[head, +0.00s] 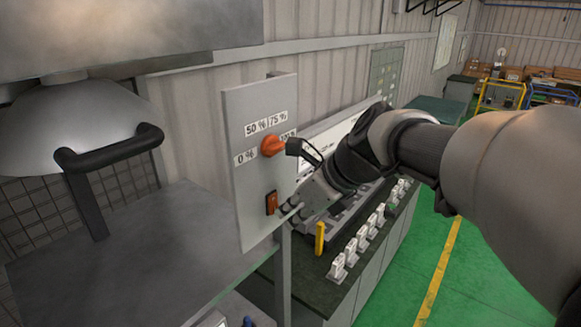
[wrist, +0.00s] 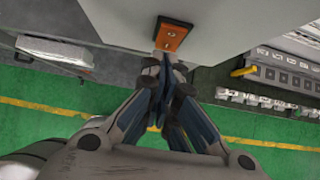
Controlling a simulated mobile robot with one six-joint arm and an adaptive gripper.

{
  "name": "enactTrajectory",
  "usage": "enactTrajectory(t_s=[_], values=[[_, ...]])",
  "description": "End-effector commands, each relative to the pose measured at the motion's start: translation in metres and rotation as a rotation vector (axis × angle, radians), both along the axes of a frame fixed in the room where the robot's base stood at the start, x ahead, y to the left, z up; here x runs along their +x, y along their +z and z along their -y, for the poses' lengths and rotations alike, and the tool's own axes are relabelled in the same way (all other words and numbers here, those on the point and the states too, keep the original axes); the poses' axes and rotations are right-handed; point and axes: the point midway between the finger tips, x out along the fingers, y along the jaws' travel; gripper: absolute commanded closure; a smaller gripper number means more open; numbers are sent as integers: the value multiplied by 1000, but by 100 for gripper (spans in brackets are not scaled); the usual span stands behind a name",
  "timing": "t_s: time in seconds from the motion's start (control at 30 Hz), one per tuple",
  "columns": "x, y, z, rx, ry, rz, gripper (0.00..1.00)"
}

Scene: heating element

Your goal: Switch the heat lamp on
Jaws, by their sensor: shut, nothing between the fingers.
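A silver dome (head: 75,125) with a black handle, which looks like the heat lamp, hangs at the left in the head view. A grey control panel (head: 235,115) beside it carries an orange knob (head: 273,146) among percent labels. Below the knob is an orange rocker switch (head: 271,203), also in the wrist view (wrist: 170,37). My gripper (head: 287,211) is shut and empty, with its fingertips (wrist: 166,66) just by the switch, at the panel's front. I cannot tell whether they touch it or which way the rocker is tipped.
A grey metal table (head: 120,270) lies below the dome. Behind my gripper is a dark bench (head: 325,285) with several white switches and a yellow post (head: 320,238). Green floor (head: 475,275) is open at the right.

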Motion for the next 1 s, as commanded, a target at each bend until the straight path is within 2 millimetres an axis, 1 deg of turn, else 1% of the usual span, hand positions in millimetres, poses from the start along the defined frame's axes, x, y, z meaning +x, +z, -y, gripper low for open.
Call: enactTrajectory(t_s=[0.4, 0.53, 0.73, 1.0], values=[[2, -1, -3, 0, -1, 0, 100], [7, -4, -9, 11, 1, 7, 100], [7, -4, -8, 10, 1, 7, 100], [7, 5, -8, 10, 1, 7, 100]])
